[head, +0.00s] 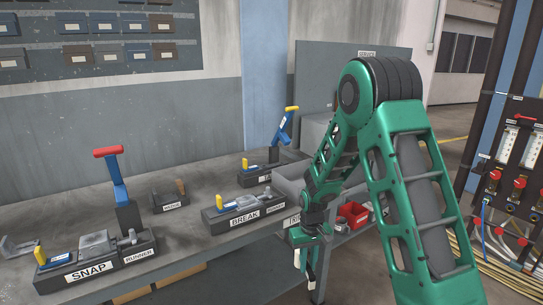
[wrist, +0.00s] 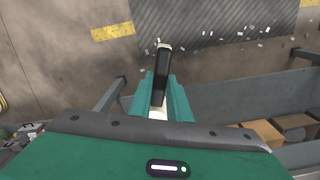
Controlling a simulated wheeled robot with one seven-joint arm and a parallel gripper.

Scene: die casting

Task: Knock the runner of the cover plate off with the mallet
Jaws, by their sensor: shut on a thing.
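My gripper (head: 312,238) is low in front of the bench, to the right of the BREAK station. In the wrist view my gripper (wrist: 160,95) is shut on a narrow dark bar with a pale end, which looks like the mallet (wrist: 161,75). It points away over the floor and touches nothing else. A grey cast piece (head: 97,242) lies on the SNAP station (head: 90,270). Another grey piece (head: 246,202) lies on the BREAK station (head: 243,222). I cannot tell which is the cover plate, and their runners are too small to make out.
The bench (head: 190,245) carries a small block with a brown peg (head: 172,203) between stations. Red (head: 108,152) and yellow (head: 291,109) lever handles stand up. A red bin (head: 353,213) is at right. In the wrist view, pale scraps (wrist: 240,33) litter the floor.

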